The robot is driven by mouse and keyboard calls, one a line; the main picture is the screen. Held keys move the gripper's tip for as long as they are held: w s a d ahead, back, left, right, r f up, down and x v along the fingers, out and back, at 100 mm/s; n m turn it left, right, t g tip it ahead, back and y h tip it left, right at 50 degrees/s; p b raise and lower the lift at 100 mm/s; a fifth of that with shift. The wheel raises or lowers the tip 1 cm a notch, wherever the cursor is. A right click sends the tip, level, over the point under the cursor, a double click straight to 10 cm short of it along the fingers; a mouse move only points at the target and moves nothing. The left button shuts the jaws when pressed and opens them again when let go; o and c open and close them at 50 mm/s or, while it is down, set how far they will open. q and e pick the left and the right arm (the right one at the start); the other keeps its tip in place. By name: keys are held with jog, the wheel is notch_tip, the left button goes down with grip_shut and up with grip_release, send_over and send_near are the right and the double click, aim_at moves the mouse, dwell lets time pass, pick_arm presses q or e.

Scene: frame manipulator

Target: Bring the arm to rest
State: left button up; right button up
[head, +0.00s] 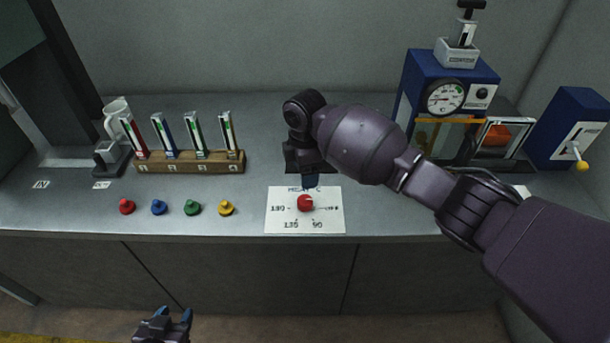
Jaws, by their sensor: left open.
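My right arm reaches in from the right across the counter. Its gripper (310,181) points down just behind a red knob (305,203) on a white dial card (277,222). The fingers are small and partly hidden, so I cannot tell whether they are open or touching the knob. My left gripper (173,315) is at the bottom left, low in front of the counter, open and empty, with blue fingertips.
A wooden rack (190,168) holds several coloured gauges, with red, blue, green and yellow knobs in front. Behind my right arm is a blue press (455,68); a blue lever box (574,125) stands far right.

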dwell(0.5)
jog(key=w+a+r+m+t+y, duration=0.6)
jog(key=a+r+t, duration=0.1)
jog(key=r, duration=0.2)
jog(key=s+d+f+m+t+h, duration=0.1)
jog(key=s+d+f+m+t, duration=0.25)
jog(key=d, duration=0.35)
jog(key=s+d+f+m+t, duration=0.2)
jog(key=s+d+m, duration=0.25)
jog(key=d, duration=0.35)
jog(key=s+d+f+m+t+h, duration=0.1)
jog(key=s+d+f+m+t, duration=0.2)
jog(key=s+d, duration=0.3)
jog(key=s+d+f+m+g+h, duration=0.1)
jog(key=s+d+f+g+h, duration=0.1)
jog(key=s+d+f, duration=0.4)
jog(key=s+d+f+m+g+h, duration=0.2)
jog(key=s+d+f, duration=0.5)
jog(key=s, duration=0.8)
notch_tip(320, 180, down, 3)
jog(key=shift+d+f+b, duration=0.15)
jog(key=shift+d+b, duration=0.15)
